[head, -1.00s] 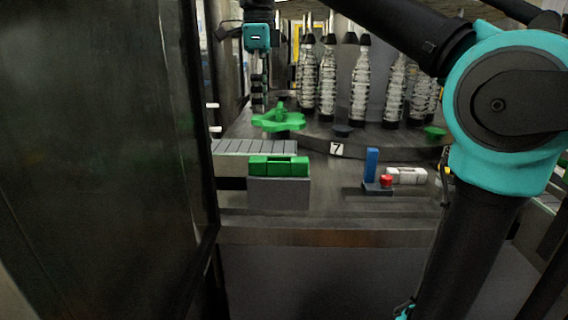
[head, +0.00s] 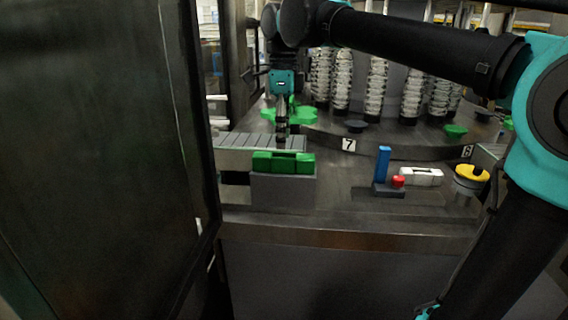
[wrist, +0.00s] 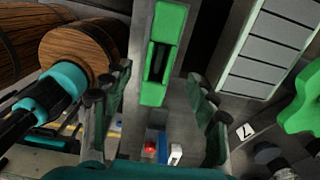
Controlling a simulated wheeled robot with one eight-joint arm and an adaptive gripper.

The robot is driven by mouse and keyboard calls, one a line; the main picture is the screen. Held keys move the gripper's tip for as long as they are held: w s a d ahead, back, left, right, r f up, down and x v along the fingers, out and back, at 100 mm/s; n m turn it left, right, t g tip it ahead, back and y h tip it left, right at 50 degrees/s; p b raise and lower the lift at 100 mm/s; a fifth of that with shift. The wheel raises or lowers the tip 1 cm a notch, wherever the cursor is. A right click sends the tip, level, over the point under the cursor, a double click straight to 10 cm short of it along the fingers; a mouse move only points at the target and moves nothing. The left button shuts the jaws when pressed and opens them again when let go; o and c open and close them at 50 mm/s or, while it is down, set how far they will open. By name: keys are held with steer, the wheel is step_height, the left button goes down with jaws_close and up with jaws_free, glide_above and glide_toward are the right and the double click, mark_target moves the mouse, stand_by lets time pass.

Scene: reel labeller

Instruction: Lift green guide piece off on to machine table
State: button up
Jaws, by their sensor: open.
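The green guide piece (head: 270,162) is a long block with a slot-like recess in its middle. It lies on a grey block (head: 283,190) at the front left of the machine table (head: 340,218). In the wrist view the guide piece (wrist: 162,50) runs lengthwise up the picture, between the lines of the two fingers. My gripper (head: 281,142) points down just above or behind the guide piece in the head view. In the wrist view my gripper (wrist: 158,88) is open and empty, its fingers apart on both sides. The exact gap to the piece cannot be told.
A slatted conveyor (head: 240,142) and a green star-shaped part (head: 300,116) lie behind. A blue post (head: 383,164), red button (head: 398,181), white block (head: 421,177) and yellow-topped knob (head: 471,173) stand right. Bare table lies between. A dark door panel (head: 110,160) borders the left.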

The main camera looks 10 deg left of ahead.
mark_target(284, 156)
steer(key=shift+d+f, duration=0.1)
steer(key=shift+f, duration=3.15)
steer(key=shift+c, duration=0.4)
jaws_close()
steer(key=shift+r, duration=0.1)
step_height(284, 156, up, 27)
